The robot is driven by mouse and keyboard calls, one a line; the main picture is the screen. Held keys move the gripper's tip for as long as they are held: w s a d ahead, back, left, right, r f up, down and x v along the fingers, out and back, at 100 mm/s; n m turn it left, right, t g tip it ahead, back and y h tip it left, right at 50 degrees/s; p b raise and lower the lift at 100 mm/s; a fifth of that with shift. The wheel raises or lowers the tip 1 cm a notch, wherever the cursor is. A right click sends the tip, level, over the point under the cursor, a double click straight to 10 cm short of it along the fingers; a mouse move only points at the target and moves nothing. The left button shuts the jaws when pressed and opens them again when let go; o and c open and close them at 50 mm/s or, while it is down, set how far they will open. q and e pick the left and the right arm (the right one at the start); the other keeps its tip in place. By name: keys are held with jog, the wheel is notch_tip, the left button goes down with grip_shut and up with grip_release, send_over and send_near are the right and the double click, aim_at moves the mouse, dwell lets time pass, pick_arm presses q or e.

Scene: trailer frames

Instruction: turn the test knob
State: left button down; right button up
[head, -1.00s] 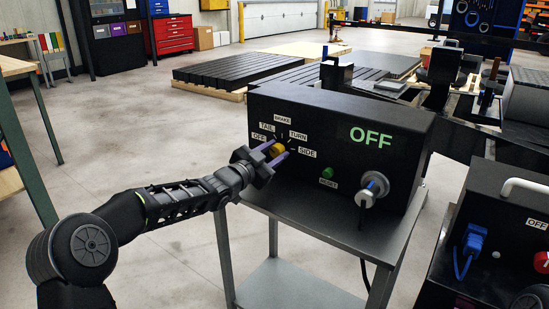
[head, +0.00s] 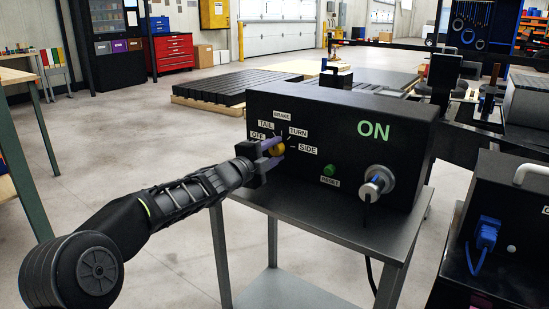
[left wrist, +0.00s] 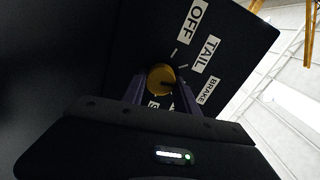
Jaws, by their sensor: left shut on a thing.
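The test knob (head: 277,150) is a round yellow knob on the front of a black test box (head: 345,135). Labels OFF, TAIL, BRAKE, TURN and SIDE stand around it. My left gripper (head: 272,149) has its purple fingers on either side of the knob and is shut on it. The left wrist view also shows the knob (left wrist: 161,79) between the fingers, with a dark line on its face. Which label the line points at I cannot tell. The box's display (head: 373,131) reads ON in green. My right gripper is not in view.
A green RESET button (head: 329,169) and a silver switch or connector (head: 377,182) sit right of the knob. The box stands on a grey metal stand (head: 330,220). Another black box with a blue plug (head: 487,235) is at the right. The floor at left is open.

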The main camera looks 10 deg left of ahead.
pick_arm(q)
jog(key=m+b, duration=0.1)
jog(key=m, duration=0.1)
jog(key=m+b, duration=0.1)
jog(key=m, duration=0.1)
jog(key=m+b, duration=0.1)
jog(key=m, duration=0.1)
jog(key=shift+f, duration=0.35)
jog(key=shift+m+b, duration=0.95)
jog(key=shift+m, duration=0.85)
jog(key=shift+r, duration=0.1)
jog(key=c, duration=0.9)
grip_release()
jog(key=shift+s+a, duration=0.1)
jog(key=v, duration=0.7)
jog(key=shift+s, duration=0.25)
